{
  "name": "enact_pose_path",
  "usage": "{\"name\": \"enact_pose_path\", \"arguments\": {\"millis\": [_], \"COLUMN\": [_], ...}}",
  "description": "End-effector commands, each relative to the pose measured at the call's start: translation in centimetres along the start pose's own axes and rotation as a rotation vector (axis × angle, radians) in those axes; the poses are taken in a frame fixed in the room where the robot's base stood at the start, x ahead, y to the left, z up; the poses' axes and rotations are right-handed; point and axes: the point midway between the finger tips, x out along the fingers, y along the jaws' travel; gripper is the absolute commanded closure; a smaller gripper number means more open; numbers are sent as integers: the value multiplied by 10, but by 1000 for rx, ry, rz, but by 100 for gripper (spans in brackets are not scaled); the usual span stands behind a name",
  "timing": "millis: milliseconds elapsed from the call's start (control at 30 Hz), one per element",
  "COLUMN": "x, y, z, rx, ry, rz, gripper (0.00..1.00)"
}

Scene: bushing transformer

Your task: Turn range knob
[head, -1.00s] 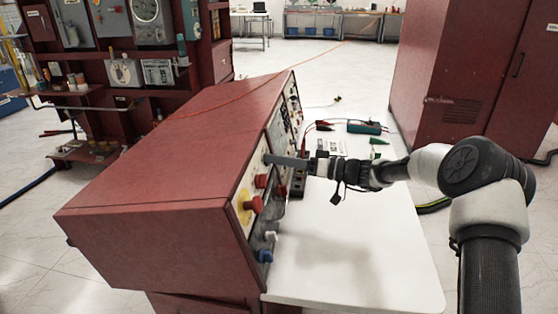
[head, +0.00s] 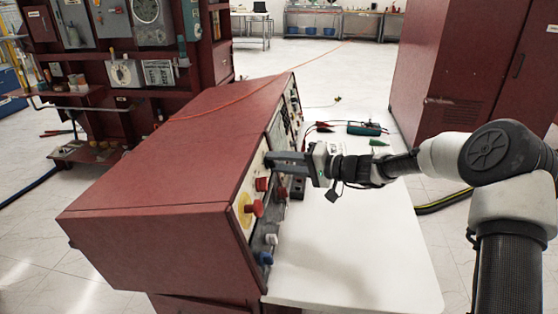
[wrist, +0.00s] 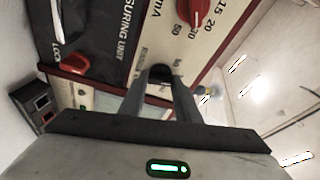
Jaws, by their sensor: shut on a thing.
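The red cabinet's sloping control panel (head: 258,177) faces my arm. My gripper (head: 270,160) is at the upper part of this panel, with its fingers reaching to the panel face. In the wrist view both fingers (wrist: 163,82) close around a small black knob (wrist: 160,72), and the gripper is shut on it. The lettering beside this knob is too small and partly covered to read, so I cannot tell its name. A red pointer knob (wrist: 196,12) with a numbered scale sits above right of it, apart from the fingers.
Red knobs (head: 253,208) and a blue knob (head: 265,258) stick out lower on the panel. The white tabletop (head: 345,250) below the arm is mostly clear. A teal meter (head: 363,129) with leads lies at its far end. A tall red cabinet (head: 455,70) stands behind right.

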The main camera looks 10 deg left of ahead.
Motion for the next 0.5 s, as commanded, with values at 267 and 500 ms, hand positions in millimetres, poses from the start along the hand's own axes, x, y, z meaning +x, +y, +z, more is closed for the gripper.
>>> {"name": "enact_pose_path", "arguments": {"millis": [267,500], "x": [-1,0], "y": [-2,-1], "z": [-1,0], "rx": [146,205], "ry": [0,0], "rz": [42,59], "gripper": [93,93]}}
